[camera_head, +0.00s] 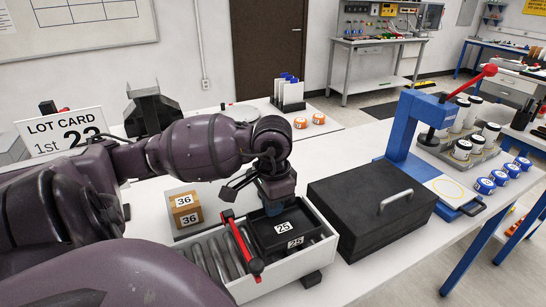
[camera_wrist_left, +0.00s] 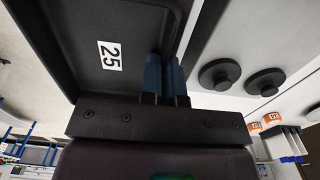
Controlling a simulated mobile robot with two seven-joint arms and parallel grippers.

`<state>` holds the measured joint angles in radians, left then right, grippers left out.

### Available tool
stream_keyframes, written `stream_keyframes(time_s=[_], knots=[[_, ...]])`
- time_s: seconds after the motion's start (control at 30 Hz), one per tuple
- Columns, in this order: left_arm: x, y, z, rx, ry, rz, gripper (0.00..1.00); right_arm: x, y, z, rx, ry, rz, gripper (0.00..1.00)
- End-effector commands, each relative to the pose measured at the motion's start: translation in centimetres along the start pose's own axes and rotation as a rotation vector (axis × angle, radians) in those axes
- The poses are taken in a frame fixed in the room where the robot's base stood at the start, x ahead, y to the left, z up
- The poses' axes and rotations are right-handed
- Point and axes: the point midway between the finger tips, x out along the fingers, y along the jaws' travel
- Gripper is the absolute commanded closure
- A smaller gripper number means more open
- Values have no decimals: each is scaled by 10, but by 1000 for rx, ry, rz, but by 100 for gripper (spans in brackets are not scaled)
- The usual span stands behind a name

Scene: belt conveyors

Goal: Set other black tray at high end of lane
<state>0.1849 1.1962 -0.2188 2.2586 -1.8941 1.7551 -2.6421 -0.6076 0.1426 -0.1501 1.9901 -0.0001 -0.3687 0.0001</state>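A black tray (camera_head: 270,234) with "25" labels sits at the right end of the white-sided roller lane (camera_head: 310,262); the labels may belong to one tray or two, I cannot tell. In the left wrist view the tray's dark floor (camera_wrist_left: 75,45) shows one "25" label. My left gripper (camera_head: 275,208) reaches down over the tray's far edge. In the left wrist view its blue fingers (camera_wrist_left: 165,80) close on either side of the tray wall. My right gripper is not in view.
A red bar (camera_head: 242,243) crosses the lane left of the tray, with bare rollers (camera_head: 212,258) beyond. A boxed carton marked 36 (camera_head: 186,209) stands behind the lane. A large black lidded case (camera_head: 370,205) stands close on the right, then a blue press (camera_head: 415,130).

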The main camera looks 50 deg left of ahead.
Motion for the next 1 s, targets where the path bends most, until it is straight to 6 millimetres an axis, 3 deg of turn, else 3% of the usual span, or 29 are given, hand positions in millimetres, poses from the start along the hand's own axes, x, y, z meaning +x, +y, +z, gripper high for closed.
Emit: stream_keyframes(time_s=[0.57, 0.77, 1.0], knots=[[7, 0, 0, 0, 0, 0, 100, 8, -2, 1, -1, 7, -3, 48], [6, -1, 0, -1, 1, -2, 67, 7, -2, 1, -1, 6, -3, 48], [5, -2, -1, -4, 2, -8, 67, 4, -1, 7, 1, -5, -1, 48]])
